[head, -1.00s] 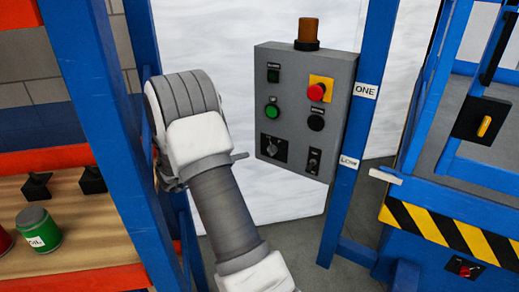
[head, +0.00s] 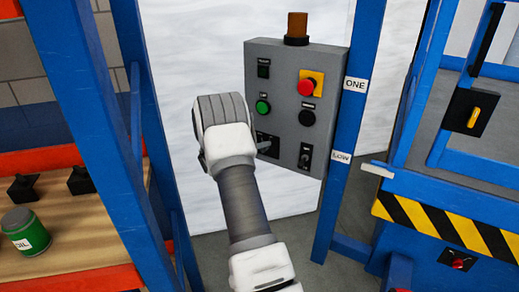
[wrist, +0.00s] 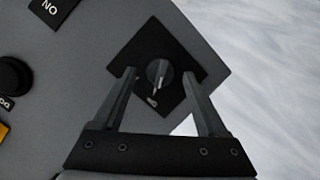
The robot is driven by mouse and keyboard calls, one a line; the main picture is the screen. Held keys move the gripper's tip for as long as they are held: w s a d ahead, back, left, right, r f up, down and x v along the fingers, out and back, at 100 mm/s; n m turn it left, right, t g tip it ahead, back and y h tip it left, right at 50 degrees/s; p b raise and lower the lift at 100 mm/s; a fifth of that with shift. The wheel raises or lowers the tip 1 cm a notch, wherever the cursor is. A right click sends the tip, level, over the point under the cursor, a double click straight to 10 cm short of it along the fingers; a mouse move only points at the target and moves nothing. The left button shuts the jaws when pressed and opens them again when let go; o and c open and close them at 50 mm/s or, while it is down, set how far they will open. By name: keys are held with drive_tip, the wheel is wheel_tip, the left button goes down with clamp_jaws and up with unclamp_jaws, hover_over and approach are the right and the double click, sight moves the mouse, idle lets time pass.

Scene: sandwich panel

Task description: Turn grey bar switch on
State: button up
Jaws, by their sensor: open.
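The grey bar switch (wrist: 157,73) is a round rotary knob with a raised grey bar on a black square plate, near a corner of the grey control panel (head: 335,70). In the wrist view its bar is near upright in the picture, tilted slightly. My gripper (wrist: 160,76) is open, with one fingertip on each side of the knob and a visible gap to it on both sides. I cannot tell how deep the tips reach. In the head view the switch plate (head: 268,151) is partly hidden by my gripper and wrist.
The panel also carries a green button (head: 263,107), a red mushroom button (head: 306,87), a black button (head: 308,117) and a toggle switch (head: 305,157) close to the right. Blue posts (head: 345,130) stand on both sides. A shelf with a green can (head: 25,232) is at left.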

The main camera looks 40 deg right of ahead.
drive_tip(key=shift+d+f, duration=0.1)
drive_tip(key=shift+d, duration=0.35)
drive_tip(key=shift+c, duration=0.2)
clamp_jaws()
